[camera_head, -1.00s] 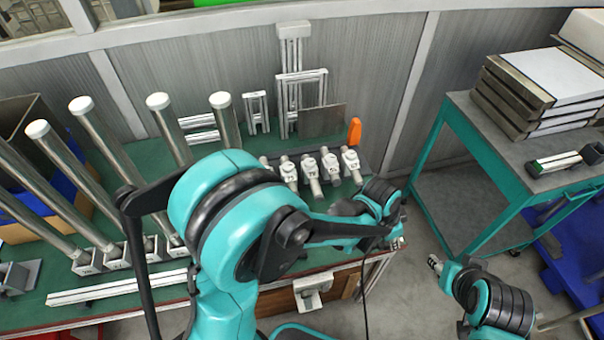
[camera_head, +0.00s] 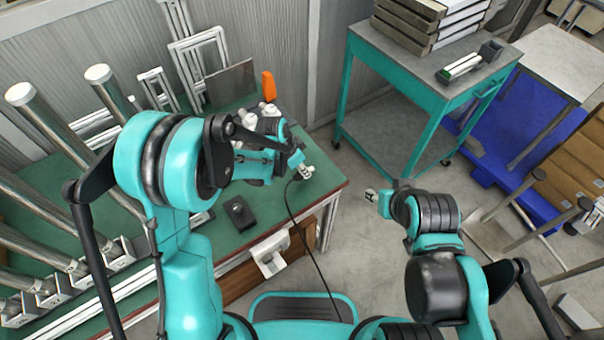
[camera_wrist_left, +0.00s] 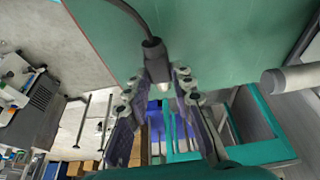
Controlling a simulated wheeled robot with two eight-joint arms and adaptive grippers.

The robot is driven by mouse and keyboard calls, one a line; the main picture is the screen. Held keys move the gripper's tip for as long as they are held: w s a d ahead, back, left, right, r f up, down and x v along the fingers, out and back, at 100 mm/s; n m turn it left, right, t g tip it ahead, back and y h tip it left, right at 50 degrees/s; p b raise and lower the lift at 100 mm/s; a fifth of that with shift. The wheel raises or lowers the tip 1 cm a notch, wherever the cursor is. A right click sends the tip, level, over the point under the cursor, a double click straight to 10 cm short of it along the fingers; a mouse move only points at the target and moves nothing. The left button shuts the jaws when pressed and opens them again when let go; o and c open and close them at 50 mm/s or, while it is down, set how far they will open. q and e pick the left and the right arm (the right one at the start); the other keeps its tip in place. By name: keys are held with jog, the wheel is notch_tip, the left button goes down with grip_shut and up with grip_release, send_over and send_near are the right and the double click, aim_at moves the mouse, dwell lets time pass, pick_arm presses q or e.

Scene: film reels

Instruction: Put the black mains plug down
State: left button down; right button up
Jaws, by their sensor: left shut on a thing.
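The black mains plug (camera_wrist_left: 155,68) is between the fingers of my left gripper (camera_wrist_left: 160,80), which is shut on it, in the left wrist view. Its black cable runs from the plug's far end toward the top of that view. In the head view my left gripper (camera_head: 302,172) is over the right end of the green table (camera_head: 325,180). The cable (camera_head: 303,236) hangs past the table's front edge toward the floor. The gripper hides most of the plug there, and I cannot tell whether it touches the tabletop. My right gripper (camera_head: 371,195) is beyond the table's right end; its fingers are too small to judge.
A small black box (camera_head: 239,213) lies on the table near its front edge. An orange-handled thing (camera_head: 268,86) and metal frames stand at the back. A teal cart (camera_head: 440,85) bears stacked trays to the right. Floor shows between table and cart.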

pick_arm(q)
notch_tip(320, 180, down, 3)
jog(key=shift+r+b, duration=0.2)
jog(key=shift+b, duration=0.15)
jog(key=shift+r, duration=0.15)
pick_arm(e)
jog(key=shift+f, duration=0.6)
pick_arm(q)
jog(key=c, duration=1.7)
grip_release()
jog(key=shift+f, duration=0.2)
jog(key=o, duration=0.4)
jog(key=shift+r, duration=0.1)
pick_arm(e)
jog(key=shift+f, duration=0.1)
